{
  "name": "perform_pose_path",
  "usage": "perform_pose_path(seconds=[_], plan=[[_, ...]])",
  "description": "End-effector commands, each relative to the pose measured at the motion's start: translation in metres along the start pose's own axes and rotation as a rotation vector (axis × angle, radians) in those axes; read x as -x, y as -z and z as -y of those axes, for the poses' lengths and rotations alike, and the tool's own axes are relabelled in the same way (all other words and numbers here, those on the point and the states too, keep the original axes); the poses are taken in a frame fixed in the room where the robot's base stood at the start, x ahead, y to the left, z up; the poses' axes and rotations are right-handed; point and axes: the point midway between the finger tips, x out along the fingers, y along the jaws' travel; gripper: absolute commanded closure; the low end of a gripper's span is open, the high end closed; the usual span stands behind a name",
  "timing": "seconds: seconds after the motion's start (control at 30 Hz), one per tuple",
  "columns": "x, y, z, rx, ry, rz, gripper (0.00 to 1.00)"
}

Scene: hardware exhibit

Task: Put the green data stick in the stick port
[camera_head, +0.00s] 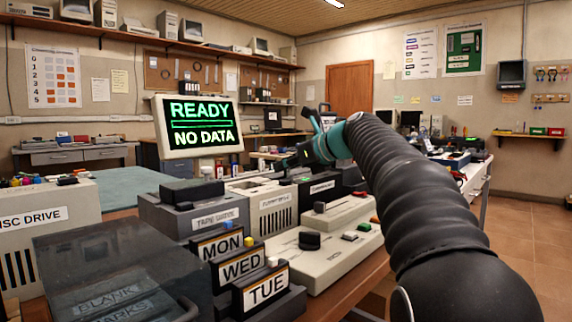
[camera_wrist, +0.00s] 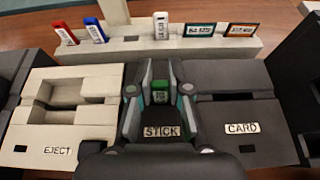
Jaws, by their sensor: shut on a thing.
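My gripper (camera_wrist: 160,97) is shut on the green data stick (camera_wrist: 160,84), which stands between its two fingertips in the wrist view. The stick port is on the dark unit with the STICK label (camera_wrist: 162,131), directly below and around the fingertips. The fingers hide the port's opening, and I cannot tell whether the stick's lower end is inside it. In the head view my gripper (camera_head: 299,156) is at the far devices on the bench. The stick cannot be made out there.
A pale rack (camera_wrist: 130,48) behind the port holds red, blue and white sticks and two cards. A pale EJECT unit (camera_wrist: 58,150) is on the left and a dark CARD unit (camera_wrist: 241,128) on the right. The monitor (camera_head: 203,125) reads READY, NO DATA.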

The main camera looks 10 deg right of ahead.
Motion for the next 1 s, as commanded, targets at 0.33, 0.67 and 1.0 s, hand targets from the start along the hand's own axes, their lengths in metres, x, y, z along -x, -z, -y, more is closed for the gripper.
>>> perform_pose_path(seconds=[0.33, 0.67, 1.0], plan=[[0.000, 0.000, 0.000, 0.000, 0.000, 0.000, 0.96], [0.000, 0.000, 0.000, 0.000, 0.000, 0.000, 0.53], [0.006, -0.014, 0.000, 0.001, 0.000, 0.000, 0.53]])
